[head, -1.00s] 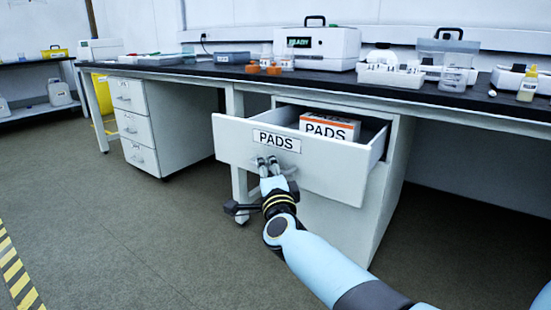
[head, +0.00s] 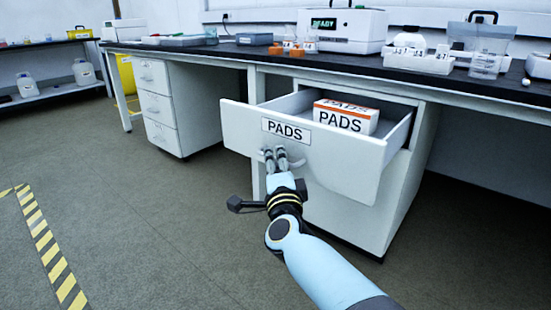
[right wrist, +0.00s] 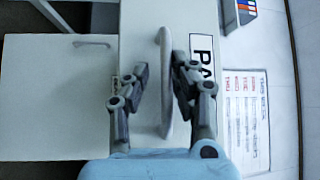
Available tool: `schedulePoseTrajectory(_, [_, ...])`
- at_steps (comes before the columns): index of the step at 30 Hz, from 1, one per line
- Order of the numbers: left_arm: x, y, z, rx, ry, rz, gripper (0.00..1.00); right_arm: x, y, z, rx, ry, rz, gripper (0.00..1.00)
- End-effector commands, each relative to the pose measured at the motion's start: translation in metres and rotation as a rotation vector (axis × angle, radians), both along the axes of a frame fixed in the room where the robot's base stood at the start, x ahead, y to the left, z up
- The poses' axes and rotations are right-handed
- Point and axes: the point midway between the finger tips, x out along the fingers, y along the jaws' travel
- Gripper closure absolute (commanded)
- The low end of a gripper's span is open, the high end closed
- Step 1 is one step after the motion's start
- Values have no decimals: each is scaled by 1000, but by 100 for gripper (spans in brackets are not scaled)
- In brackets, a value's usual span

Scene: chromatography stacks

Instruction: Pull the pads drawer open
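The pads drawer (head: 345,172) is pulled well out of its white cabinet under the bench. Its front bears a PADS label (head: 286,130). An orange and white PADS box (head: 346,117) sits inside it. My right gripper (head: 275,157) is at the drawer front, below the label. In the right wrist view the drawer's bar handle (right wrist: 165,85) runs between the two fingers of this gripper (right wrist: 160,80). The fingers stand apart, with a gap between the handle and the left finger; the right finger is close to it or touching. My left gripper is not in view.
A closed three-drawer cabinet (head: 158,105) stands to the left. The dark bench top (head: 225,48) above carries instruments and trays. The floor (head: 150,225) in front is clear, with a yellow and black striped line (head: 45,248) at the left.

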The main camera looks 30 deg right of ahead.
Motion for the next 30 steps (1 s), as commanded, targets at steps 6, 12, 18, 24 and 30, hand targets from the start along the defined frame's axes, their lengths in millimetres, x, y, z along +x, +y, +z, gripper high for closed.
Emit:
schedulePoseTrajectory(6, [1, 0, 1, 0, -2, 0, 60, 1, 0, 3, 0, -5, 0, 67])
schedulePoseTrajectory(12, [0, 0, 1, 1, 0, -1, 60, -5, 2, 3, 1, -7, -1, 67])
schedulePoseTrajectory(18, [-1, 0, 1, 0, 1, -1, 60, -36, 14, -3, 2, -4, -2, 67])
schedulePoseTrajectory(24, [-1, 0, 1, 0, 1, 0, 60, -62, 25, -7, 1, -4, -2, 67])
schedulePoseTrajectory(30, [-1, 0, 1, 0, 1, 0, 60, -69, 27, -7, 1, -6, -1, 67])
